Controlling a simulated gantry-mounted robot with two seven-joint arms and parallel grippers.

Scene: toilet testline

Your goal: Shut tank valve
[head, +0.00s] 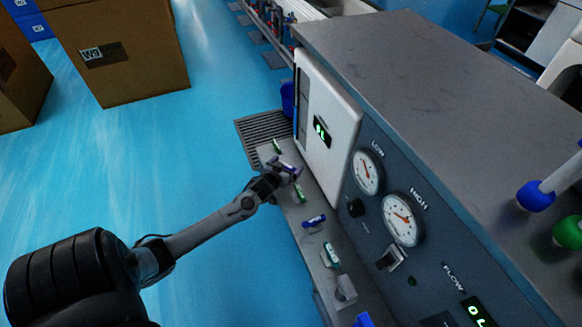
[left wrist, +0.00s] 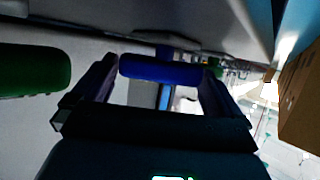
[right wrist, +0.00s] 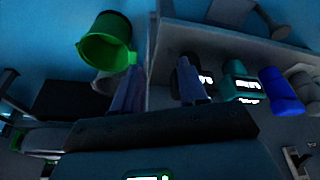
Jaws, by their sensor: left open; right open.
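A row of small valves with coloured handles sits on the ledge along the panel's foot; which is the tank valve I cannot tell. My left gripper (head: 284,172) is at the far part of this row, near a green handle (head: 299,192). In the left wrist view a blue handle (left wrist: 160,70) lies between its open fingers (left wrist: 155,85); contact is unclear. A green handle (left wrist: 35,70) is to the left. My right gripper (right wrist: 157,88) is open, seen only in its wrist view, with a teal valve (right wrist: 237,85) and a blue handle (right wrist: 283,92) to its right.
The panel carries a low gauge (head: 367,172), a high gauge (head: 402,219) and a white box (head: 328,125). Nearer on the ledge are a blue handle (head: 314,221) and a green one (head: 331,255). Blue floor lies open left.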

